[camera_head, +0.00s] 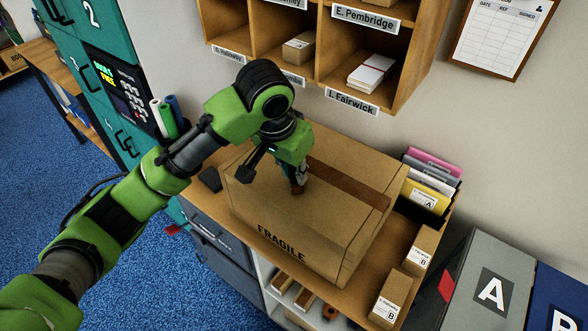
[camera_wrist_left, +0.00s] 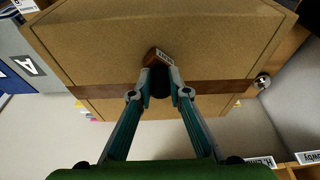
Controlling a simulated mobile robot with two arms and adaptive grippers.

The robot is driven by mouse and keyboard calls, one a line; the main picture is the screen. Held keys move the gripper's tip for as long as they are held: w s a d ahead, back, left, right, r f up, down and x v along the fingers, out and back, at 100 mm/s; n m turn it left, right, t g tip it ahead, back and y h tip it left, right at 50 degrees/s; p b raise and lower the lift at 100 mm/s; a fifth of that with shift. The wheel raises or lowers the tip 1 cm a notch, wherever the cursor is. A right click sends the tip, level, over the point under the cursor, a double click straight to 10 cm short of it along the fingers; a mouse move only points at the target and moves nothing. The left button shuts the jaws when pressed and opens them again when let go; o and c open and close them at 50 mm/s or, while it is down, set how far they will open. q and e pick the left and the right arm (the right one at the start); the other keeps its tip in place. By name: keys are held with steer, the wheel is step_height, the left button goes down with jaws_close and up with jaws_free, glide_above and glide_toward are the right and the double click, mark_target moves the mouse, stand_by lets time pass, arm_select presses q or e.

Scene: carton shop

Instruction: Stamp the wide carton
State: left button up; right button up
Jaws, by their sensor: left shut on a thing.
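The wide carton (camera_head: 335,218) is a closed brown box on the wooden counter, with "FRAGILE" on its front side and a darker tape strip along its top. It also fills the upper part of the left wrist view (camera_wrist_left: 100,45). My left gripper (camera_head: 299,178) is over the carton's top, in front of the tape strip. It is shut on a stamp (camera_head: 297,189) with a reddish-brown block, which shows between the fingertips in the left wrist view (camera_wrist_left: 156,57). I cannot tell whether the stamp touches the cardboard. My right gripper is not in view.
Small cartons (camera_head: 391,298) and a file holder (camera_head: 427,193) stand right of the wide carton. A dark flat pad (camera_head: 210,180) lies at its left. Wall pigeonholes (camera_head: 398,75) hang behind. Grey and blue bins (camera_head: 487,285) are at the lower right.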

arm_select(q)
steer(key=shift+s+f+p, duration=0.15)
steer(key=shift+f+p, duration=0.1)
steer(key=shift+p, duration=0.1)
stand_by(0.9)
stand_by(0.6)
step_height(320, 180, up, 2)
steer(key=shift+r+p, duration=0.25)
steer(key=shift+p, duration=1)
steer(key=shift+r, duration=2.4)
